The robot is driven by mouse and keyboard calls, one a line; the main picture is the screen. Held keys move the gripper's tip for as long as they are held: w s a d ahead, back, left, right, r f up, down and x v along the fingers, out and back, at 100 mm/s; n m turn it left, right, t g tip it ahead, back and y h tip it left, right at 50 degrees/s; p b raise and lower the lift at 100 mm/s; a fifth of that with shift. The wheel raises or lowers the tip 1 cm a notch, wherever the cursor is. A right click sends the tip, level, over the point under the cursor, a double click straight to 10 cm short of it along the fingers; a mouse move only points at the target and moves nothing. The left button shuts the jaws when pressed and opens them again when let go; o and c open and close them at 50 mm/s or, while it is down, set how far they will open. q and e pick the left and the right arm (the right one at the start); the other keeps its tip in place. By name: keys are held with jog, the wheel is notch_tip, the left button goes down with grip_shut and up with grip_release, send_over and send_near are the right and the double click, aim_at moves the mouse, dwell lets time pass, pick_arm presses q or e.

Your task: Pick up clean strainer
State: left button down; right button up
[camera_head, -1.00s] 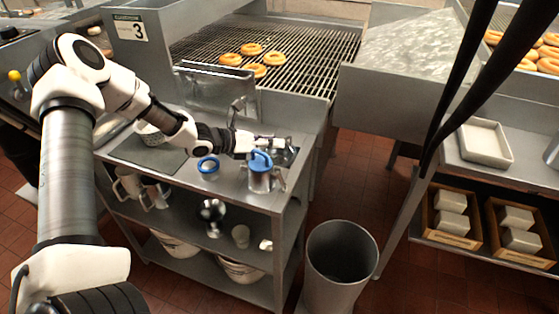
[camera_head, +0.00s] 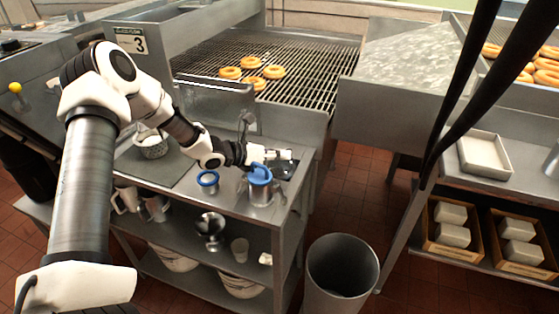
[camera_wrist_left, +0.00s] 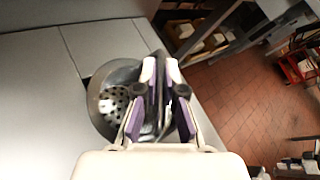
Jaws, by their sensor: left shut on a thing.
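A round metal strainer with a perforated bowl (camera_wrist_left: 112,104) shows in the left wrist view, just left of the fingers. My left gripper (camera_head: 288,155) is over the right end of the metal cart top, behind a steel pitcher with a blue lid (camera_head: 260,185). In the left wrist view its fingers (camera_wrist_left: 158,90) are close together, shut on a thin metal part beside the bowl, apparently the strainer's handle. The fingers hide much of that part. In the head view the strainer is mostly hidden by the gripper and hard to make out. My right gripper is not in view.
A blue-rimmed container (camera_head: 208,182) stands left of the pitcher. A perforated basket (camera_head: 151,146) is farther left. A tall bin (camera_head: 342,265) stands on the floor right of the cart (camera_head: 235,205). A rack with several doughnuts (camera_head: 310,75) lies behind.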

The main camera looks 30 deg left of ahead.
pick_arm(q)
notch_tip(320, 180, up, 16)
jog(key=s+d+r+p, duration=0.1)
jog(key=s+d+p, duration=0.1)
jog(key=d, duration=0.1)
jog(key=s+a+p, duration=0.7)
jog(key=s+p, duration=0.4)
jog(key=p, duration=1)
jog(key=shift+s+a+f, duration=0.15)
jog(key=shift+s+f, duration=0.25)
jog(key=shift+f, duration=0.05)
